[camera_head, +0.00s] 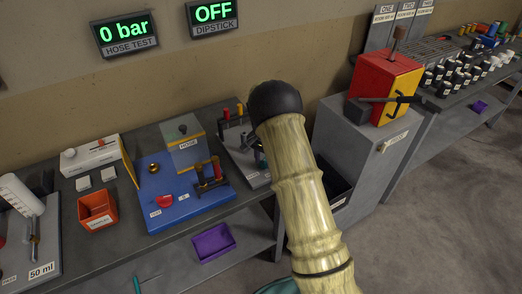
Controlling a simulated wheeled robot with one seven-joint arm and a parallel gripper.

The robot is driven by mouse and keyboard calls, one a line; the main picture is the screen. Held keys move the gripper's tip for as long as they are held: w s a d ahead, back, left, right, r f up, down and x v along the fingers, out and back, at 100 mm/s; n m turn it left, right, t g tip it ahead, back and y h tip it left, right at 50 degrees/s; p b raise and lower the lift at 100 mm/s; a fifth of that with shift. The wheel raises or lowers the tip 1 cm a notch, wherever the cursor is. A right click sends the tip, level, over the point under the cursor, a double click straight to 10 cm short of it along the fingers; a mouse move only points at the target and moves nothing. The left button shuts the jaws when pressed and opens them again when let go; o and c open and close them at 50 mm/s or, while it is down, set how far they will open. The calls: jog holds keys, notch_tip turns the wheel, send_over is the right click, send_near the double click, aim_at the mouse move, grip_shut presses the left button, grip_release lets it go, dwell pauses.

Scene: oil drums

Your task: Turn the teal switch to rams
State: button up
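The teal switch is not clear to me. A small dark teal-grey part (260,157) shows on a grey plate (236,139) at the back right of the near bench, just left of my arm. It is partly hidden and too small to read its setting or any "rams" label. My arm, pale and ridged with a black rounded end, rises from the bottom right of centre and covers the right part of that plate. My gripper is not visible, so its hold and opening do not show.
A blue board (183,209) with a red knob and levers fills the bench middle. An orange bin (97,209) stands left, a purple tray (212,242) in front. A grey cabinet (350,138) bears a red-yellow box (384,85). Displays read "0 bar" (125,32) and "OFF" (213,12).

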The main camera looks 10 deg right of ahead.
notch_tip(320, 180, up, 17)
jog(key=b, duration=0.1)
jog(key=shift+b, duration=0.3)
dwell(0.4)
jog(key=s+f+n+t+p, duration=0.1)
jog(key=s+n, duration=0.7)
jog(key=s, duration=2)
jog(key=shift+s+f+n+t, duration=0.3)
jog(key=shift+f+t, duration=0.5)
